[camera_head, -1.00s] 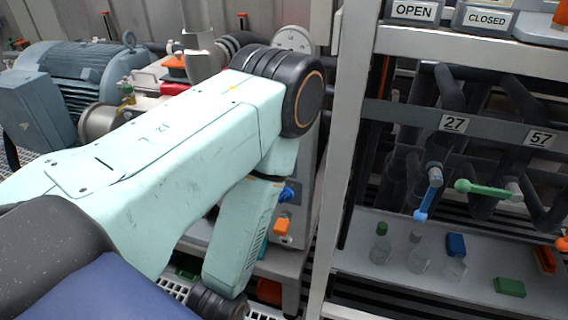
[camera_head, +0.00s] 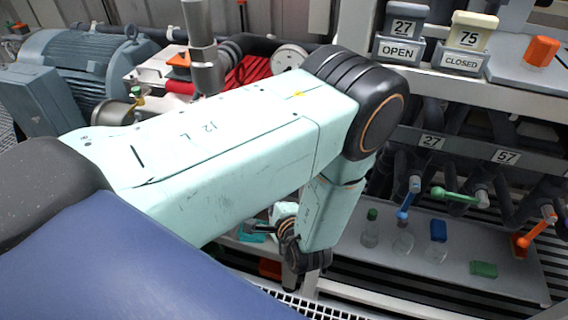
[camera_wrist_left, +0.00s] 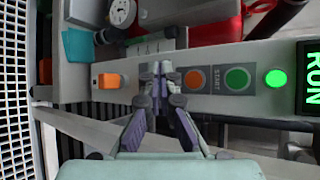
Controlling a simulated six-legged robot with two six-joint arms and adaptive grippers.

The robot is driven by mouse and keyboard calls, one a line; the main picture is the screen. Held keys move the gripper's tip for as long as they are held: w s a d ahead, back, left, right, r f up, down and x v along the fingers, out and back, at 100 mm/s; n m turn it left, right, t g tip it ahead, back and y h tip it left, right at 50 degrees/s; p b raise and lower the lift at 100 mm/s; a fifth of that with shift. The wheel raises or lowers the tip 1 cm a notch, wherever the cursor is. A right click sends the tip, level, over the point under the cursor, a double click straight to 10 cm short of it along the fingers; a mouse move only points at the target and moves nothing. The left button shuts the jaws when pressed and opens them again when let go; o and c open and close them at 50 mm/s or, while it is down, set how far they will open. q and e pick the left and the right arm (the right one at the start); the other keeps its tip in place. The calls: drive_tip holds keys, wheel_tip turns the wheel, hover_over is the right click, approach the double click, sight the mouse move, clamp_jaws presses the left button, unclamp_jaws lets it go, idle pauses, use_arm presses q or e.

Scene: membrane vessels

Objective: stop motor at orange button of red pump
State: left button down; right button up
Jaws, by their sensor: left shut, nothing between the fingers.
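The red pump (camera_head: 250,70) shows behind my left arm in the head view, and its red body (camera_wrist_left: 208,28) is at the top of the left wrist view. Below it, the pale control panel carries a round orange button (camera_wrist_left: 194,80), a green button (camera_wrist_left: 237,78) marked START and a lit green lamp (camera_wrist_left: 275,78). A display (camera_wrist_left: 313,80) reads RUN. My left gripper (camera_wrist_left: 161,70) is shut and empty, its tips in front of the panel just left of the orange button. I cannot tell whether they touch the panel. In the head view my arm hides the panel.
A separate orange block (camera_wrist_left: 108,81) sits left of the fingers. A pressure gauge (camera_head: 288,58) is behind my arm. At right, a shelf holds small bottles (camera_head: 403,238) and valves with a blue handle (camera_head: 408,200) and a green handle (camera_head: 455,195).

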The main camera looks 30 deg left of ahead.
use_arm(q)
drive_tip(key=shift+w, duration=0.15)
drive_tip(key=w+a+b, duration=0.2)
drive_tip(key=w+b, duration=0.2)
drive_tip(key=w, duration=0.4)
drive_tip(key=shift+w, duration=0.15)
drive_tip(key=shift+w, duration=0.1)
idle(1.5)
drive_tip(key=shift+w+a, duration=0.15)
drive_tip(key=shift+w, duration=0.15)
drive_tip(key=shift+w+b, duration=0.3)
drive_tip(key=shift+w, duration=0.1)
idle(0.8)
drive_tip(key=shift+s, duration=0.1)
drive_tip(key=shift+s+p, duration=0.5)
drive_tip(key=shift+s, duration=0.25)
